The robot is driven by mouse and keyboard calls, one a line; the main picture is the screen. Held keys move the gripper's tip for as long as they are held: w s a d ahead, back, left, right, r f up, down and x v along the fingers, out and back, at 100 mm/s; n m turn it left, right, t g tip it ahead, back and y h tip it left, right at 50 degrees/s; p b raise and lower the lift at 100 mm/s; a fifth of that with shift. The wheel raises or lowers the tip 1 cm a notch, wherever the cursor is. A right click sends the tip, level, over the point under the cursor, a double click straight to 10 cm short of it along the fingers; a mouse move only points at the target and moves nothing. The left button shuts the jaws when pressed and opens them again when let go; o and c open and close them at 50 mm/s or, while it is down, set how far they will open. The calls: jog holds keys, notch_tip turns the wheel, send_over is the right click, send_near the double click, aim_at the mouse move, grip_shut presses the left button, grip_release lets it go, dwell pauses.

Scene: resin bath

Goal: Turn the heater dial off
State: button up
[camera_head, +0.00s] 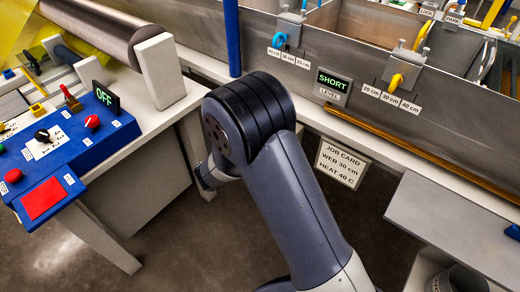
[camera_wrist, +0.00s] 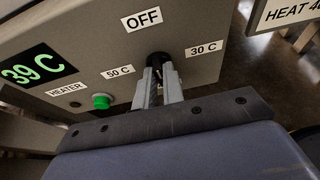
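The heater dial (camera_wrist: 157,60) is a black knob on a grey panel (camera_wrist: 205,68) in the wrist view. An OFF label (camera_wrist: 142,19) is above it, a 50 C label (camera_wrist: 118,72) to its left and a 30 C label (camera_wrist: 204,49) to its right. My gripper (camera_wrist: 159,74) has its two grey fingers close together on either side of the dial, and looks shut on it. The fingers cover much of the dial, so I cannot tell where it points. In the head view my arm hides the dial and my fingers.
A green button (camera_wrist: 101,101) beside a HEATER label (camera_wrist: 67,90) and a 39 C display (camera_wrist: 33,68) are left of the dial. In the head view, a job card (camera_head: 342,163) reads HEAT 40 C. A blue control console (camera_head: 75,140) stands left and a grey shelf (camera_head: 455,225) right.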

jog(key=o, duration=0.4)
jog(key=shift+o, duration=0.2)
jog(key=p+v, duration=0.1)
jog(key=v, duration=0.9)
jog(key=shift+s+a+r, duration=0.2)
jog(key=shift+s+a, duration=0.05)
jog(key=shift+s, duration=0.05)
jog(key=shift+w+d, duration=0.1)
jog(key=b+x, duration=0.1)
jog(key=x, duration=0.9)
jog(key=shift+w+d+f+b, duration=0.15)
jog(key=shift+w+f+b, duration=0.05)
jog(key=shift+f+b, duration=0.1)
jog(key=shift+r, duration=0.1)
